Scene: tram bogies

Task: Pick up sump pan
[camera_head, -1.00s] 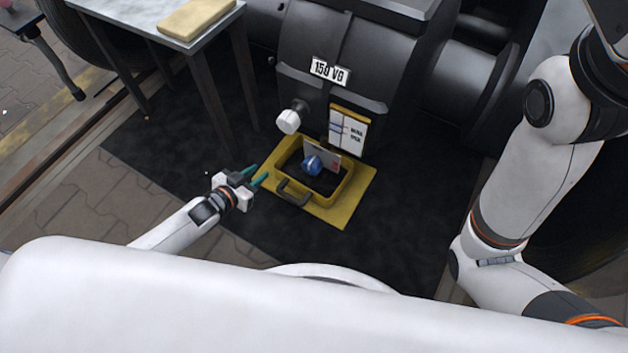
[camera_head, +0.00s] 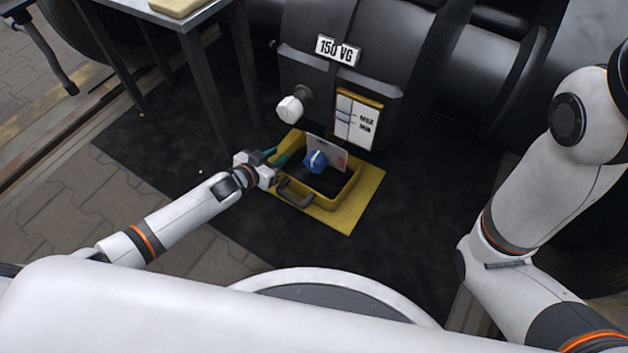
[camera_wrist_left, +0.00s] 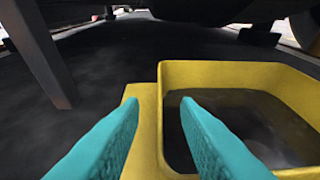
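The sump pan (camera_head: 325,203) is a yellow tray with dark liquid in it and a dark handle (camera_head: 292,195) on its front side. It stands on a yellow base plate (camera_head: 365,200) below the black gearbox. My left gripper (camera_head: 279,157) is open at the pan's left end. In the left wrist view the teal fingers (camera_wrist_left: 163,125) lie on either side of the pan's left wall (camera_wrist_left: 168,90): one over the base plate, one over the inside. Contact cannot be told. My right arm shows at the right; its gripper is out of view.
A blue cap-like part (camera_head: 314,160) and a pale card (camera_head: 330,152) show at the pan. The gearbox (camera_head: 335,85) with a white knob (camera_head: 290,108) and level gauge (camera_head: 357,118) rises behind. A table (camera_head: 185,17) stands left. The dark mat (camera_head: 405,220) is clear at right.

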